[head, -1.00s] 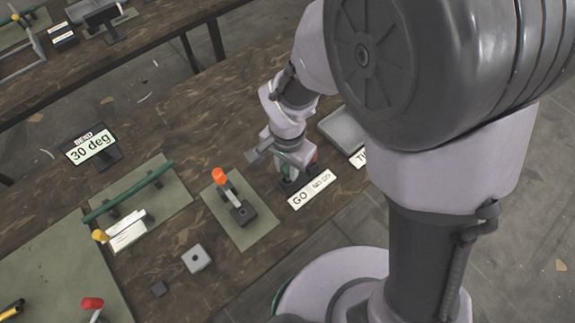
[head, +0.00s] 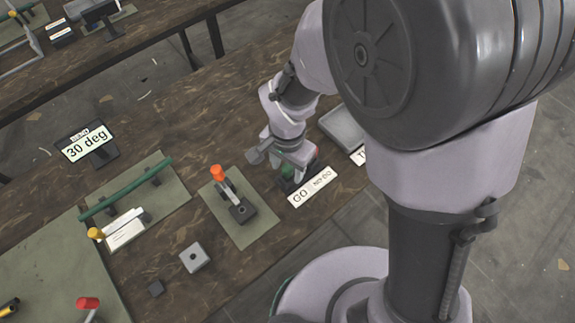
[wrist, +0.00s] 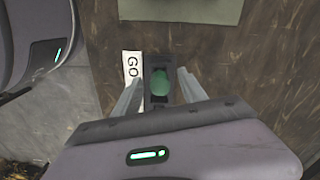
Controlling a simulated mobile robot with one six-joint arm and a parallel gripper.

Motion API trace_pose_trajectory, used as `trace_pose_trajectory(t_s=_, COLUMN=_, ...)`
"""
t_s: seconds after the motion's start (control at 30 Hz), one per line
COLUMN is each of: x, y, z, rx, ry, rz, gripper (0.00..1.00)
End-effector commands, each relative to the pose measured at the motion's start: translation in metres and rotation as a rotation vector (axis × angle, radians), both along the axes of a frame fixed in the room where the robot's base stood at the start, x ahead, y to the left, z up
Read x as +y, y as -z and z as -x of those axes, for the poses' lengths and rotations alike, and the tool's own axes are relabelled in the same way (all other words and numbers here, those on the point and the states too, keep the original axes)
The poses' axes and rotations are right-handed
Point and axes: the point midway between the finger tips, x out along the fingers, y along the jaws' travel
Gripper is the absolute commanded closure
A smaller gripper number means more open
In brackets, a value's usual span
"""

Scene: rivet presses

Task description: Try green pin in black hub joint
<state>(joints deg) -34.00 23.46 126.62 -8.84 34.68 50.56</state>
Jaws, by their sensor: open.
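The green pin (wrist: 159,82) stands in a black holder (wrist: 156,66) behind the GO label; its rounded green top also shows in the head view (head: 288,170). My gripper (wrist: 158,88) is open, with one finger on each side of the green top and gaps visible between. It also shows in the head view (head: 292,163), low over the holder.
A clamp with an orange handle (head: 218,172) stands on a green mat left of the holder. The GO / NO-GO label (head: 312,187) lies in front. A grey tray (head: 343,128) is at the right, partly behind my arm. A green bar (head: 125,187) lies farther left.

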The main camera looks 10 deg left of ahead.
Motion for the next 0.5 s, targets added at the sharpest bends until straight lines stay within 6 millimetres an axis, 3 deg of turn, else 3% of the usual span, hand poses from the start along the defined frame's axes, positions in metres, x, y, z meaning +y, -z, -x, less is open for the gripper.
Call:
trace_pose_trajectory(t_s=0.17, x=0.0, y=-0.01, z=-0.001, rx=-0.002, ry=0.0, rz=-0.001, gripper=0.51)
trace_pose_trajectory(t_s=0.27, x=0.001, y=-0.034, z=-0.001, rx=-0.004, ry=0.0, rz=-0.003, gripper=0.51)
trace_pose_trajectory(t_s=0.5, x=0.0, y=-0.115, z=-0.001, rx=-0.004, ry=0.001, rz=-0.002, gripper=0.51)
